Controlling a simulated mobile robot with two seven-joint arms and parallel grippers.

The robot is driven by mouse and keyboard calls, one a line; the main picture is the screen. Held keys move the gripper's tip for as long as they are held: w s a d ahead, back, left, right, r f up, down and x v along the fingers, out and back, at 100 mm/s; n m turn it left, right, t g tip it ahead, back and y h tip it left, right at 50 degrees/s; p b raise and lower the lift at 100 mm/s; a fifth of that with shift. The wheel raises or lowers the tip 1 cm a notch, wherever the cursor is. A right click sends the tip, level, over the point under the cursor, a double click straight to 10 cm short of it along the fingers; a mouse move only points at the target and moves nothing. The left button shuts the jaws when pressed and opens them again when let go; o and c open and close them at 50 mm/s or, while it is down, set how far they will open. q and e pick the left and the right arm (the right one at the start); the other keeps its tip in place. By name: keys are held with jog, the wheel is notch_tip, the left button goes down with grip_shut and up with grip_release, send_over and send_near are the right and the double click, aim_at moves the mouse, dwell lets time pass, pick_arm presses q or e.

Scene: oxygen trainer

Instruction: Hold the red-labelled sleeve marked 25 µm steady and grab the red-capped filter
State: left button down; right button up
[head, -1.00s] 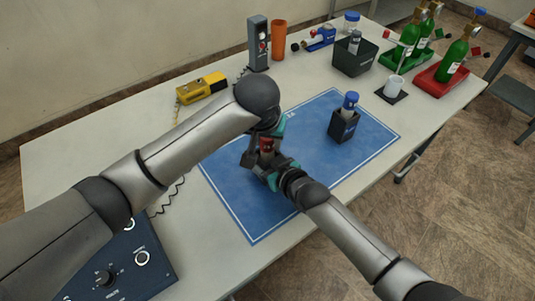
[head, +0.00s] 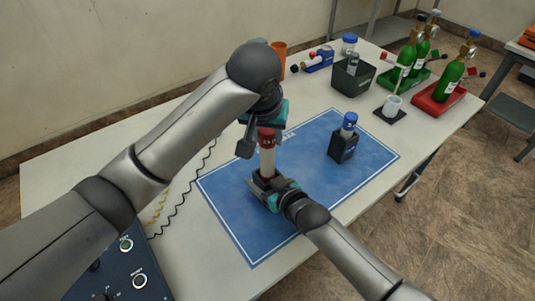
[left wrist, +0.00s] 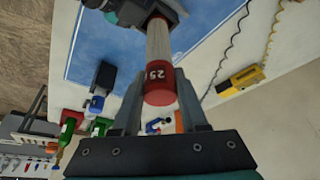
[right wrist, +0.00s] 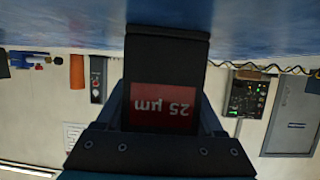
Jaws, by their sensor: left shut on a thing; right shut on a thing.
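The red-capped filter (head: 267,158) stands upright, its pale body showing below the cap. In the left wrist view its red cap (left wrist: 159,88) reads 25. My left gripper (head: 262,130) is shut on this cap from above. The black sleeve (head: 262,184) is under the filter on the blue mat; its red label (right wrist: 162,106) reads 25 µm, upside down in the right wrist view. My right gripper (head: 274,192) is shut on the sleeve from the side. Whether the filter's lower end is still inside the sleeve is unclear.
A second black sleeve (head: 343,147) with a blue-capped filter (head: 349,123) stands on the blue mat (head: 235,225) to the right. A control box (head: 125,265) is at front left.

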pick_arm(q)
notch_tip(320, 180, up, 10)
jog(key=shift+f, duration=0.15)
pick_arm(e)
jog(key=o, duration=1.4)
jog(key=shift+o, duration=0.2)
jog(key=shift+s+d, duration=0.1)
jog(key=shift+s, duration=0.05)
